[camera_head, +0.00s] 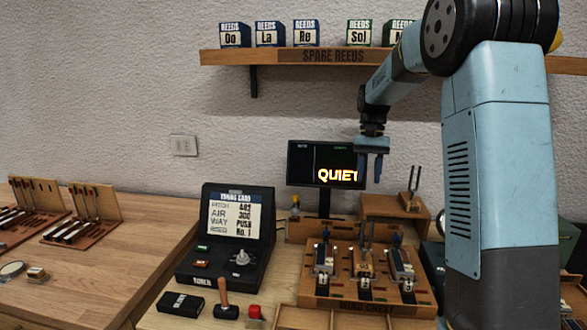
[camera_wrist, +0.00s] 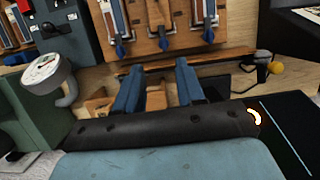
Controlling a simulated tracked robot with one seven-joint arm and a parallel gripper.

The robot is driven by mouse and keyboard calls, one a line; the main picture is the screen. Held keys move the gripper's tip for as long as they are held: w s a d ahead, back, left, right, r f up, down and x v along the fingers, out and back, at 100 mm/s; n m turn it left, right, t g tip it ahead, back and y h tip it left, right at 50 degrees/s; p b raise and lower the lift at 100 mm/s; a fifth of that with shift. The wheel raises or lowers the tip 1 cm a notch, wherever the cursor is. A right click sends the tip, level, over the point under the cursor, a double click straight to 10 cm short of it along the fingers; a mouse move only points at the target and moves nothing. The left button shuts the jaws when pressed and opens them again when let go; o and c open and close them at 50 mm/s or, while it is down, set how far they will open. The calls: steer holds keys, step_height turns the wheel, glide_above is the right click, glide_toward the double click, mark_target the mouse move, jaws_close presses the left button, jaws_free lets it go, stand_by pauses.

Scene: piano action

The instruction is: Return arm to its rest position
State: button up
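My gripper (camera_head: 374,172) hangs from my blue arm in the head view, fingers pointing down, above the workbench and in front of the wall. It is just right of the lit screen and overlaps its right edge in the picture. In the wrist view my gripper (camera_wrist: 159,66) has two blue fingers spread apart with nothing held between them. A wooden box shows behind the fingers.
The wooden reed rack (camera_head: 365,292) stands below my gripper, holding several metal reeds. The screen (camera_head: 303,165) reads "QUIET". A tuning fork (camera_head: 412,190) stands on a wooden box to the right. The black tuner (camera_head: 225,240) is at left. A shelf (camera_head: 285,57) with reed boxes is above.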

steer(key=s+r+t, duration=0.3)
steer(key=s+r, duration=0.3)
steer(key=s, duration=0.3)
steer(key=s+a+f+n+t, duration=0.1)
steer(key=s+t, duration=0.4)
steer(key=s, duration=1.9)
steer(key=shift+a+n+t+h, duration=0.25)
steer(key=shift+n+t+h, duration=0.15)
steer(key=shift+n, duration=0.2)
